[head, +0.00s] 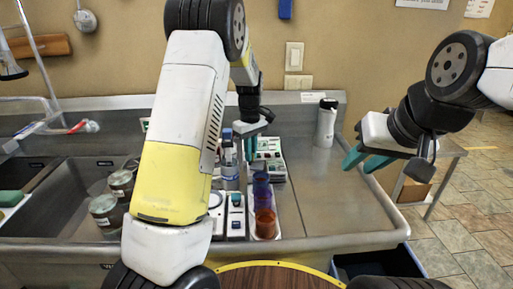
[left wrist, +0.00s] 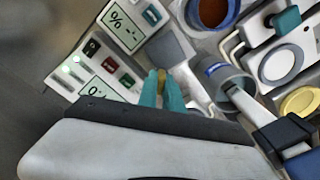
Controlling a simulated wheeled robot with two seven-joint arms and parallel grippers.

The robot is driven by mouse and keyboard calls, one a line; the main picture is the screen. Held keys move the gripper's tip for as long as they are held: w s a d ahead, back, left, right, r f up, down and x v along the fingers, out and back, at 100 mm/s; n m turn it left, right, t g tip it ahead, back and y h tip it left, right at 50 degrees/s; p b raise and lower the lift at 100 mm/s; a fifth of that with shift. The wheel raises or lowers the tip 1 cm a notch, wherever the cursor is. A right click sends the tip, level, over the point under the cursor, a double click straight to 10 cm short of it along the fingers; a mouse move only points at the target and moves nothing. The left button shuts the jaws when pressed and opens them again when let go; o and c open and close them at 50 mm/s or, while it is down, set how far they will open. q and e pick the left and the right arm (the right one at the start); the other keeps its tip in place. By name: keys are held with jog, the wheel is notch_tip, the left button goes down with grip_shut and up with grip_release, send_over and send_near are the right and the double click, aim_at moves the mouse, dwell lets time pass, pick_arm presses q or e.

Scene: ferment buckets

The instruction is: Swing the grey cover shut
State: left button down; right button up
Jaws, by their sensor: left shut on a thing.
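In the head view the left gripper (head: 250,146) is small and partly behind my own left arm, above the row of devices on the counter, and the cover cannot be made out there. My right gripper (head: 364,161) is open and empty over the right of the counter.
Devices with displays (left wrist: 122,32) stand close beside the left fingers. An orange-filled cup (head: 265,223) and a blue-purple cup (head: 262,188) stand in a row. Jars (head: 105,212) are in the sink. The right of the steel counter is clear.

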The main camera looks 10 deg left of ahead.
pick_arm(q)
jog(key=shift+n, duration=0.9)
jog(key=c, duration=1.5)
grip_release()
notch_tip(320, 180, up, 8)
jog(key=shift+f, duration=0.1)
